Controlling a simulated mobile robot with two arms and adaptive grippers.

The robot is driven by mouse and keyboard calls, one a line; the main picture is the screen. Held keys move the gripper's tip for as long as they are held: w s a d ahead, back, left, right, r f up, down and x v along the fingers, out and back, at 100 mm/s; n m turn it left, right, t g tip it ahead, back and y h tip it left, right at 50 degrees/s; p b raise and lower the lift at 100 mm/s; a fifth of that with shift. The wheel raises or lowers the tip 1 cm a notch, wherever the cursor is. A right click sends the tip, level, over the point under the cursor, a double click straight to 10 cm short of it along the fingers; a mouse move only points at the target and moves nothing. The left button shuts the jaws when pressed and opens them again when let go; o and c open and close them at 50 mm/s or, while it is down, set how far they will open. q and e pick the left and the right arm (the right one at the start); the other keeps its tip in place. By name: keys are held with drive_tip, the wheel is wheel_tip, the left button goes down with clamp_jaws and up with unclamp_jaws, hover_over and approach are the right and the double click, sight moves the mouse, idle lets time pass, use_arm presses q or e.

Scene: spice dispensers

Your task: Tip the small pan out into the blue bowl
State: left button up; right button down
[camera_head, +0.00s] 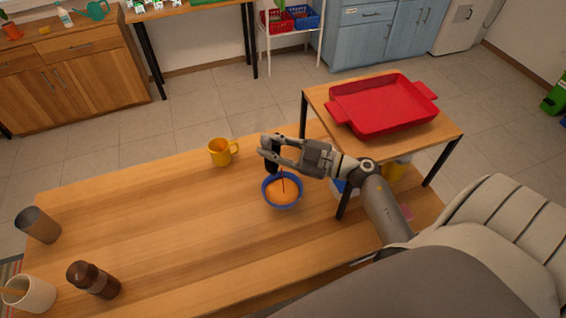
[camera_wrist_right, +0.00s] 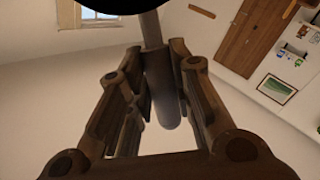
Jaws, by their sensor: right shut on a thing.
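The blue bowl (camera_head: 267,199) stands upright on the wooden table and has orange contents, with a thin dark line across them. My right gripper (camera_head: 269,147) is above and just behind the bowl. In the right wrist view the gripper (camera_wrist_right: 158,85) is shut on the grey handle (camera_wrist_right: 152,32) of the small pan. The pan's black round body (camera_wrist_right: 150,5) is cut off at the top edge there. In the head view a dark shape (camera_head: 272,163) below the fingers may be the pan; its tilt and contents cannot be told. My left gripper is not in view.
A yellow mug (camera_head: 221,152) stands left of the gripper. A dark tumbler (camera_head: 38,226), a brown bottle (camera_head: 94,280) and a white cup (camera_head: 30,294) are at the far left. A red baking dish (camera_head: 388,126) sits on a raised shelf at right. The table's middle is clear.

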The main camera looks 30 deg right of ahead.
drive_tip(key=w+a+f+g+h+b, duration=0.2)
drive_tip(key=w+a+f+g+h, duration=0.2)
drive_tip(key=w+a+f, duration=0.1)
drive_tip(key=w+a+f+n+g+h+b, duration=0.1)
drive_tip(key=w+a+f+g+h+b, duration=0.2)
drive_tip(key=w+a+f, duration=0.3)
drive_tip(key=w+a+f+n+g+h+b, duration=0.1)
drive_tip(key=w+a+f+g+h+b, duration=0.2)
drive_tip(key=f, duration=0.8)
drive_tip(key=shift+w+a+f+g+h, duration=0.15)
drive_tip(key=shift+w+a+g+h, duration=0.25)
drive_tip(key=shift+w+a+g, duration=0.4)
drive_tip(key=shift+w+a+f+g+h, duration=0.15)
drive_tip(key=shift+w+a+g+h, duration=0.35)
drive_tip(key=shift+a, duration=0.5)
wheel_tip(320, 180, up, 5)
drive_tip(key=p, duration=0.3)
drive_tip(key=shift+p, duration=0.35)
